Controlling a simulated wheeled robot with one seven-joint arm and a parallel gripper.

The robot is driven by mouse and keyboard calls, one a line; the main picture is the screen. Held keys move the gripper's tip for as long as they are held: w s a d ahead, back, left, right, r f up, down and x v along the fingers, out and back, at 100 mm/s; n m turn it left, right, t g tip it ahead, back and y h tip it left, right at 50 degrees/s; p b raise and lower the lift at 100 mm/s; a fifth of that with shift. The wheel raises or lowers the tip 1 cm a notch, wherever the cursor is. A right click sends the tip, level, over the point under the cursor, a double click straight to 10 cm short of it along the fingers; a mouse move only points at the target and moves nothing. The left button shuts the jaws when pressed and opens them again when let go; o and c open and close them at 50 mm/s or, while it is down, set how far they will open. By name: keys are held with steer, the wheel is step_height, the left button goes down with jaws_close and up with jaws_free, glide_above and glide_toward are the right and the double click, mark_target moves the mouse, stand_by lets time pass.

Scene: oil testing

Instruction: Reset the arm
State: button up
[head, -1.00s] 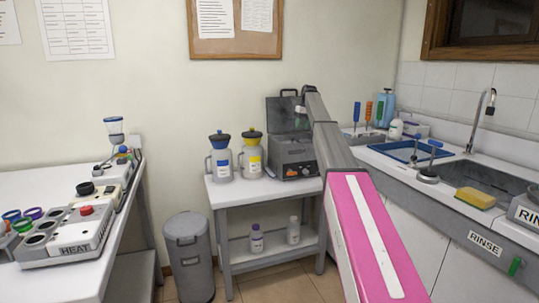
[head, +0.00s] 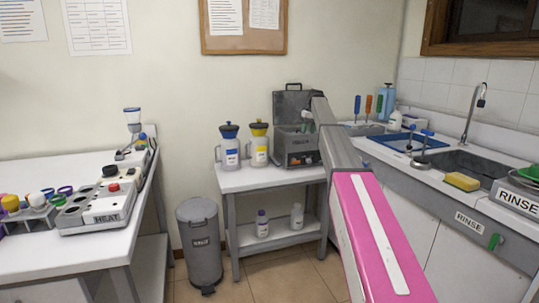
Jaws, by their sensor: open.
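My arm reaches from the bottom right, with its pink link nearest and a grey link beyond. My gripper (head: 307,117) is at the far end, small and partly hidden by the arm. It is open, and no held object shows in it. It is in front of or over the grey lidded machine (head: 296,158) on the small table, whose lid stands raised. I cannot tell whether it touches the machine.
Blue-lidded (head: 229,148) and yellow-lidded (head: 258,146) jugs stand left of the machine on the small table (head: 235,184). A grey bin (head: 201,245) is on the floor. A bench with a HEAT block (head: 97,207) is at left, a sink counter (head: 462,165) at right.

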steer(key=s+a+f+m+h, duration=0.1)
steer(key=s+a+f+m, duration=0.1)
steer(key=s+f, duration=2.8)
steer(key=s, duration=0.5)
steer(key=s+f+m, duration=0.1)
steer(key=s+f, duration=0.3)
steer(key=s, duration=0.6)
steer(key=s+f+h, duration=0.1)
steer(key=s+f, duration=0.3)
steer(key=s, duration=0.6)
steer(key=shift+s+d+f+t, duration=0.2)
steer(key=shift+s+t, duration=0.05)
steer(key=shift+t, duration=0.05)
